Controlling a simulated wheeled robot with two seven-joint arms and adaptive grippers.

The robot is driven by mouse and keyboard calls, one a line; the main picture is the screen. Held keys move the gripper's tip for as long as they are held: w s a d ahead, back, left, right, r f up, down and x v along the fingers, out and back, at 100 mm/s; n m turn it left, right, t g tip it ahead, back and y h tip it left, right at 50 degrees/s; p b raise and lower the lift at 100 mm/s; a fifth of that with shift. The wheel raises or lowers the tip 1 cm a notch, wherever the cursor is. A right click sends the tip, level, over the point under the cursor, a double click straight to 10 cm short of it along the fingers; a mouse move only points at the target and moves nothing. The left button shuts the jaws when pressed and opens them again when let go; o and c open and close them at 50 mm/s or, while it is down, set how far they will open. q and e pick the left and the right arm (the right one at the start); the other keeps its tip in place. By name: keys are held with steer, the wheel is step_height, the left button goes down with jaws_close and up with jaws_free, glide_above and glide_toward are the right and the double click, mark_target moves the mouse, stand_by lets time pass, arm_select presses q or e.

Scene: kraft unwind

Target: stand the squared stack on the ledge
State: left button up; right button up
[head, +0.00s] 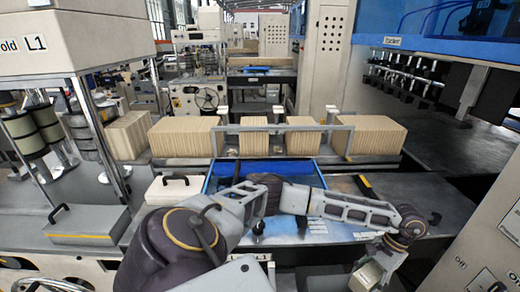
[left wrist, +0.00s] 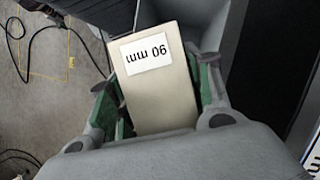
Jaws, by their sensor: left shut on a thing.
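My left arm comes in from the left, and my left gripper (head: 372,272) is low at the right front. It is shut on a beige block (head: 367,279). In the left wrist view the block (left wrist: 163,95) sits between green-lined fingers (left wrist: 160,100), with a white "90 mm" label on its face. Tan ribbed stacks (head: 375,137) stand upright in a row at the back, with a metal rail in front of some. I cannot tell which surface is the ledge. My right gripper is out of view.
A blue tray (head: 211,185) lies mid-table, partly behind my arm. A cream box with a black handle (head: 172,190) and a grey handled cover (head: 88,224) are at left. A control cabinet (head: 480,245) stands at right. Floor cables show in the left wrist view.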

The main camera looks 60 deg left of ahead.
arm_select(q)
steer(key=shift+a, duration=0.65)
steer(key=shift+d+f+b, duration=0.15)
steer(key=shift+f+b, duration=1.4)
steer(key=shift+f+b, duration=0.4)
steer(key=shift+f, duration=0.05)
